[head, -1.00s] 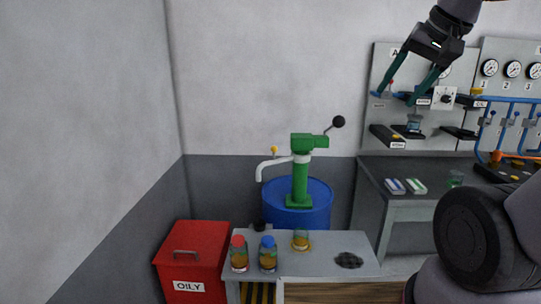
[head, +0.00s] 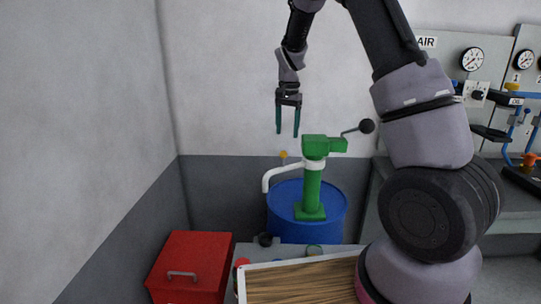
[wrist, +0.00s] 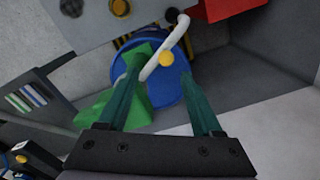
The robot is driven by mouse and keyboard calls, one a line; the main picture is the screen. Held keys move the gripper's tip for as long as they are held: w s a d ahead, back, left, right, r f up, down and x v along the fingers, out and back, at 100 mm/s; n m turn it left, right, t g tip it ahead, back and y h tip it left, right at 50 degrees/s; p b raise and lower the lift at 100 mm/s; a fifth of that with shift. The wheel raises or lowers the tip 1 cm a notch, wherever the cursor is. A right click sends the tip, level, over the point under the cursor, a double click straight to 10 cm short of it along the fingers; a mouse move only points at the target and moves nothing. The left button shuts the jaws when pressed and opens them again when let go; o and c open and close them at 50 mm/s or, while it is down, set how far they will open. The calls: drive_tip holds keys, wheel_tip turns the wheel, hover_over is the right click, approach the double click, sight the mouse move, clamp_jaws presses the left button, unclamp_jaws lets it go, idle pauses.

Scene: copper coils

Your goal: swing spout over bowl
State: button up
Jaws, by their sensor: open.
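The white curved spout (head: 279,174) comes off a green hand pump (head: 312,180) on a blue drum (head: 335,220) and points left, its end bent down. In the wrist view the spout (wrist: 178,32) curves between and beyond the fingertips. My gripper (head: 288,134) is open and empty, pointing down above the spout and apart from it. A yellow knob (head: 283,155) stands at the spout, below the fingers; it also shows in the wrist view (wrist: 166,59). A small round vessel with amber contents (wrist: 120,7) stands on the bench; I cannot tell whether it is the bowl.
A red bin (head: 190,262) stands at the front left. A grey bench (wrist: 92,30) lies in front of the drum, with a dark patch (wrist: 71,7) on it. The pump's black-knobbed lever (head: 367,126) sticks out right. Gauge panels (head: 472,75) hang at the right.

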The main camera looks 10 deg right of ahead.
sight(283, 159)
drive_tip(key=shift+w+a+f, duration=0.4)
drive_tip(key=shift+w+f, duration=0.2)
drive_tip(key=shift+f, duration=0.15)
wheel_tip(283, 159, down, 11)
drive_tip(key=shift+r, duration=0.2)
clamp_jaws()
idle(1.0)
